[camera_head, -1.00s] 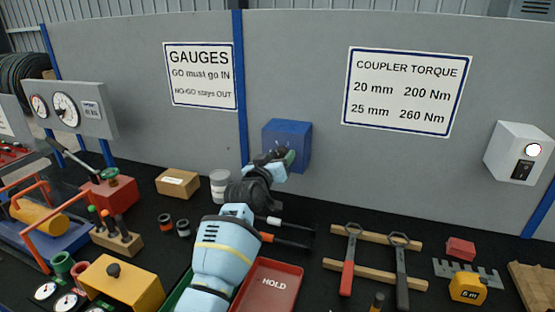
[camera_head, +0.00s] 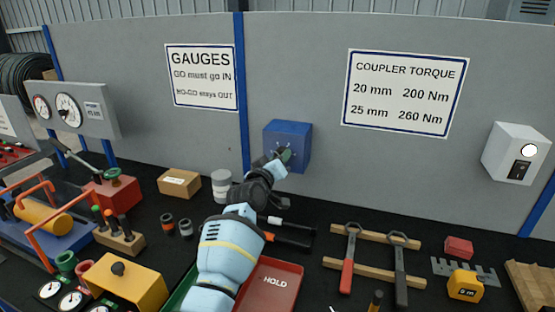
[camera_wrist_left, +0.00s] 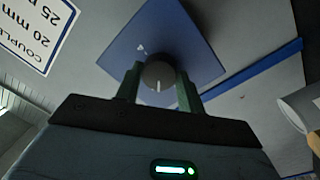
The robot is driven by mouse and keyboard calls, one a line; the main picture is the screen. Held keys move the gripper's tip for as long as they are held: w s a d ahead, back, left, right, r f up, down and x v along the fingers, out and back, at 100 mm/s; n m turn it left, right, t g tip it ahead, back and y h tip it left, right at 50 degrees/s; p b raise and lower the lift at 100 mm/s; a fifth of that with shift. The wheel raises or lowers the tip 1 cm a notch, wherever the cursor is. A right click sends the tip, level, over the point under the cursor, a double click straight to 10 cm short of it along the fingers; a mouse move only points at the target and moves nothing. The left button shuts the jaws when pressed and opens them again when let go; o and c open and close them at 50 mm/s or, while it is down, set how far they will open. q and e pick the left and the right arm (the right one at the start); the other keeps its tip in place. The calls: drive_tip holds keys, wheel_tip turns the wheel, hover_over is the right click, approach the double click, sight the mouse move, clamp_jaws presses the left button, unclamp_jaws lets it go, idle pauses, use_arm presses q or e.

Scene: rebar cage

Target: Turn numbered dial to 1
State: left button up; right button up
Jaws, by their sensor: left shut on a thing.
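The numbered dial is on a blue box (camera_head: 300,141) fixed to the grey wall panel. In the left wrist view its round dark knob (camera_wrist_left: 158,76) has a pale pointer line and sits in front of the blue box face (camera_wrist_left: 185,38). My left gripper (camera_head: 284,158) reaches the box front, and in the left wrist view its two green fingers (camera_wrist_left: 160,88) are on either side of the knob, shut on it. A small white mark shows on the face; the numbers cannot be read. My gripper hides much of the dial in the head view. My right gripper is not in view.
Below the box lie a red HOLD tray (camera_head: 272,284), a cardboard box (camera_head: 179,184) and a grey-white jar (camera_head: 221,186). A white switch box (camera_head: 515,153) is on the wall at right. The wall around the blue box is clear.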

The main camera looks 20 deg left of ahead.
use_arm(q)
drive_tip(key=shift+n+y+p, duration=0.3)
drive_tip(key=shift+n+y, duration=0.1)
drive_tip(key=shift+n, duration=4.1)
drive_tip(key=shift+d, duration=0.1)
drive_tip(key=o, duration=1)
drive_tip(key=shift+c, duration=0.2)
drive_tip(key=shift+s+f, duration=0.1)
drive_tip(key=shift+f, duration=0.05)
